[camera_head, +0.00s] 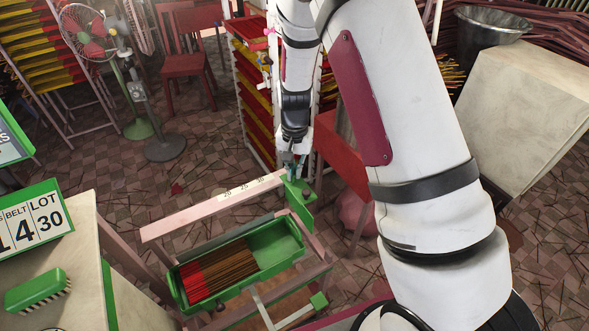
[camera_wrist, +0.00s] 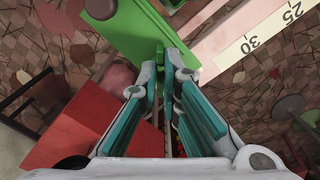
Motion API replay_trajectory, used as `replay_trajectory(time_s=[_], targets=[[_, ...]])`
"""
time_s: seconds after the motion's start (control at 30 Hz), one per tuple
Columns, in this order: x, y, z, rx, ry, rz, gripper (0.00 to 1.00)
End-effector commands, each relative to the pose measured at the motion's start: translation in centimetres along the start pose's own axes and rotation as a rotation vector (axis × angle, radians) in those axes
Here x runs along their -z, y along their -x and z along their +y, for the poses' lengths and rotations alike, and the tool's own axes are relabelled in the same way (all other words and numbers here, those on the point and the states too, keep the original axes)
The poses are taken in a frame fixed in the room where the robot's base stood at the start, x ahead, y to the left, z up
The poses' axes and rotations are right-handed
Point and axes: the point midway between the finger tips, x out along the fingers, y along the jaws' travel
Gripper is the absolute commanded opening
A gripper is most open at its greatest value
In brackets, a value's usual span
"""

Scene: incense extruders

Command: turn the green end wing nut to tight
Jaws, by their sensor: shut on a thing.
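The green end piece (camera_head: 299,191) sits at the right end of a pale rail (camera_head: 213,207) marked with a 20-25-30 scale. In the wrist view it is the large green plate (camera_wrist: 128,32) beside the rail (camera_wrist: 262,45). My gripper (camera_head: 291,170) reaches down onto the top of the green end piece. In the wrist view my gripper's teal-padded fingers (camera_wrist: 164,58) are nearly together at the plate's edge, closed on the wing nut. The wing nut is almost wholly hidden between the fingertips, and its angle cannot be told.
Below the rail, a green tray (camera_head: 275,247) holds brown and red incense sticks (camera_head: 220,270). A red stand (camera_head: 343,150) is close right of my gripper. A rack of trays (camera_head: 256,100) stands behind. A table with a green brush (camera_head: 37,289) is at the left.

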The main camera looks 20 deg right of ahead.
Motion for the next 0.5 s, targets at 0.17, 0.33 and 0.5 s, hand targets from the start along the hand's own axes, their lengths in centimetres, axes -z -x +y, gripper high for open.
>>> replay_trajectory(time_s=[0.17, 0.33, 0.5], targets=[[0.03, 0.08, -0.1, 0.001, -0.168, 0.002, 0.0], [0.03, 0.08, -0.09, 0.001, -0.327, 0.002, 0.0], [0.04, 0.06, -0.07, 0.001, -0.475, 0.002, 0.0]])
